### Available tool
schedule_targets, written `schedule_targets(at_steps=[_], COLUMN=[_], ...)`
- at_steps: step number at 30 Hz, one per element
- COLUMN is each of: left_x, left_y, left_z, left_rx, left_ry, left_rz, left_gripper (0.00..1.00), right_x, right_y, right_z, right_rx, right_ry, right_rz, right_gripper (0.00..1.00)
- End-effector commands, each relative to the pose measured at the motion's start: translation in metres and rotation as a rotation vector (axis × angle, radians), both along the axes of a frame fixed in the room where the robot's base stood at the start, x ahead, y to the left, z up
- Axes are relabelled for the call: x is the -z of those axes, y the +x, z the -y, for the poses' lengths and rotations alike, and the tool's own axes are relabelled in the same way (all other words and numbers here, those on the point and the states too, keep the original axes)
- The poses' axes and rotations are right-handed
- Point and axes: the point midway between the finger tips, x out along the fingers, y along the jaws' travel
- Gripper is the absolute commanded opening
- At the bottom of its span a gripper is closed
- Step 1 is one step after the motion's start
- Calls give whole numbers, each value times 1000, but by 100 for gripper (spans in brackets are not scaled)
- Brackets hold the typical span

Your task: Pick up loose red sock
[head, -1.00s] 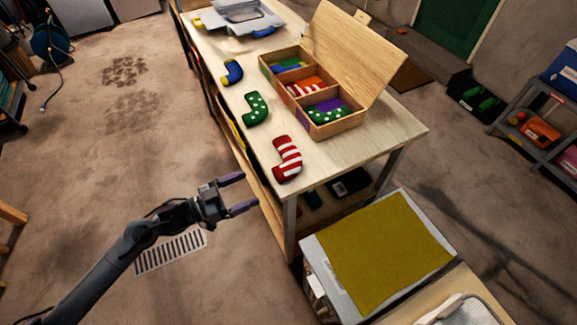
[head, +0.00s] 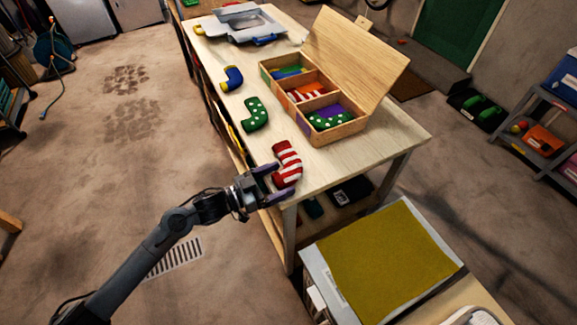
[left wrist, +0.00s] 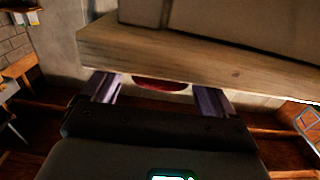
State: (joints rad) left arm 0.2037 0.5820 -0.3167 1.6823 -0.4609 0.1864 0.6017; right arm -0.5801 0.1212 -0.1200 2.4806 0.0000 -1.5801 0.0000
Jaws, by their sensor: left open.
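The loose red sock (head: 287,166), striped red and white, lies on the wooden table near its front left corner. My left gripper (head: 276,183) is open at the table's left edge, with its fingertips right beside the lower part of the sock. In the left wrist view a strip of the red sock (left wrist: 160,84) shows between the two spread fingers (left wrist: 158,94); most of the sock is hidden there. I cannot tell whether the fingers touch it. My right gripper is not in view.
A green dotted sock (head: 255,114) and a blue and yellow sock (head: 231,78) lie farther back. An open wooden box (head: 328,131) holds more socks in compartments. A yellow-topped unit (head: 384,262) stands in front of the table (head: 378,139). The tabletop's right front part is clear.

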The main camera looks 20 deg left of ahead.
Motion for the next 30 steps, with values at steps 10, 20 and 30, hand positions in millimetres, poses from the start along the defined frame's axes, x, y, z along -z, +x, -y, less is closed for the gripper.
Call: schedule_targets(at_steps=[10, 20, 30], left_x=[0, 0, -3], left_y=[3, 3, 3], left_z=[3, 3, 3], left_rx=[0, 0, 0], left_ry=[1, 1, 1], left_rz=[-1, -1, 1], left_gripper=[83, 32, 31], right_x=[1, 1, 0], right_y=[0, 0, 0], right_z=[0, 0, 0], right_rx=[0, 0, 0], right_ry=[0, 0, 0], right_rz=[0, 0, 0], right_gripper=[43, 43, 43])
